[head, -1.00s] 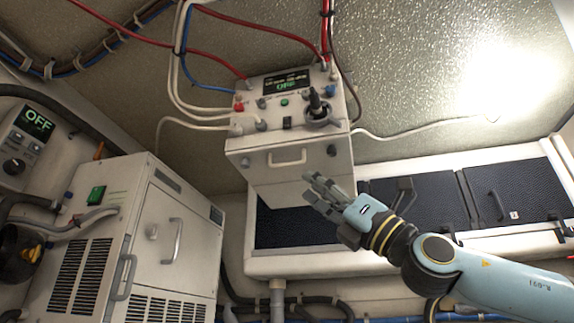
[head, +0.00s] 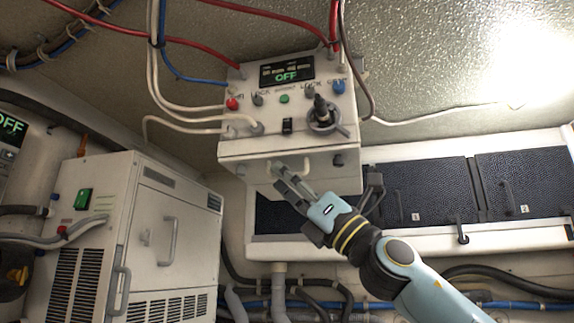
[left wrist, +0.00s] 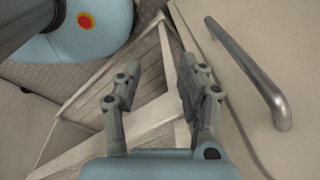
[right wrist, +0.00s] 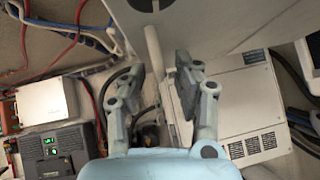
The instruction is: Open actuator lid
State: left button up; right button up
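The white actuator box (head: 290,110) hangs on the wall in the head view, with an OFF display, coloured buttons and a black lever. Its front lid (head: 325,161) has a pale bar handle, partly hidden by my right gripper (head: 283,178). In the right wrist view, my right gripper (right wrist: 158,78) is open. The pale handle bar (right wrist: 153,48) runs between its fingers, and I see no clear contact. My left gripper (left wrist: 152,82) is open and empty in the left wrist view, left of a metal bar handle (left wrist: 248,72) on a beige panel.
A white cabinet (head: 148,190) with handles and vents stands at the left. Dark panels (head: 430,192) in a white frame lie right of the box. Red, blue and white cables (head: 185,75) run into the box. Hoses pass along the bottom.

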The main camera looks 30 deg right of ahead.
jog(key=shift+c, duration=0.4)
grip_shut()
